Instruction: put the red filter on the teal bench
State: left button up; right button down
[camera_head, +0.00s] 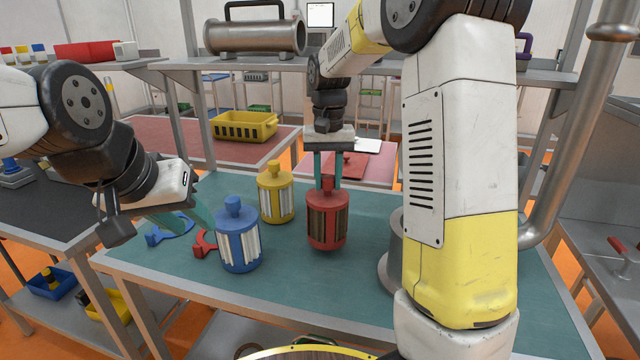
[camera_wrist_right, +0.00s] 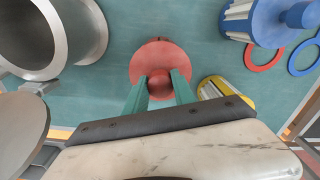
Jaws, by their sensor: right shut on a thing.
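The red filter (camera_head: 327,222) is a red cylinder with brown pleats and a knob on top. My right gripper (camera_head: 328,180) is shut on its knob from above, and the filter hangs upright over the teal bench (camera_head: 330,285). Whether its base touches the bench I cannot tell for sure. In the right wrist view the red filter (camera_wrist_right: 158,62) lies between the teal fingers of my right gripper (camera_wrist_right: 158,88). My left gripper (camera_head: 180,215) is at the bench's left side, near the blue filter, with its teal fingers apart and empty.
A blue filter (camera_head: 238,240) and a yellow filter (camera_head: 275,195) stand left of the red one. Blue and red ring-shaped tools (camera_head: 204,243) lie by the blue filter. A grey metal cylinder (camera_head: 390,262) stands to the right, partly behind my arm. The bench's front middle is clear.

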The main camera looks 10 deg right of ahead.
jog(key=shift+f, duration=1.05)
jog(key=c, duration=1)
grip_release()
jog(key=shift+f, duration=0.15)
jog(key=shift+c, duration=0.2)
